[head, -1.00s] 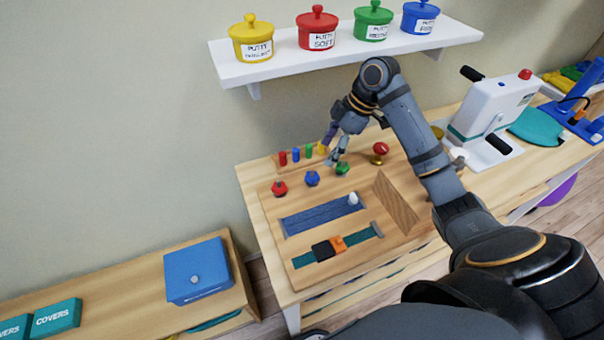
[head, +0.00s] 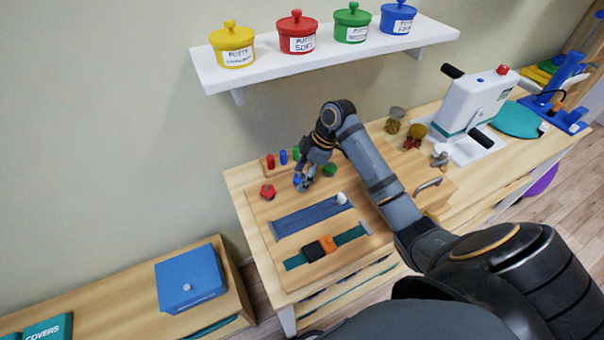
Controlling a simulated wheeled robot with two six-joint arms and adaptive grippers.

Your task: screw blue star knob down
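The blue star knob (head: 297,181) is on the wooden activity board (head: 262,215), between a red star knob (head: 268,192) and a green star knob (head: 329,170). Only a little of its blue shows, because my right gripper (head: 302,184) covers most of it. My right gripper points down at the blue knob, with its fingers at or just above it. I cannot tell whether the fingers touch the knob or how far they are closed. My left gripper is not in view.
Small red (head: 270,161), blue (head: 283,157) and green pegs stand behind the knobs. A blue zip strip (head: 305,217) and a buckle strap (head: 320,248) lie in front. A white shelf (head: 270,66) with putty pots is above. A white machine (head: 475,105) stands at right.

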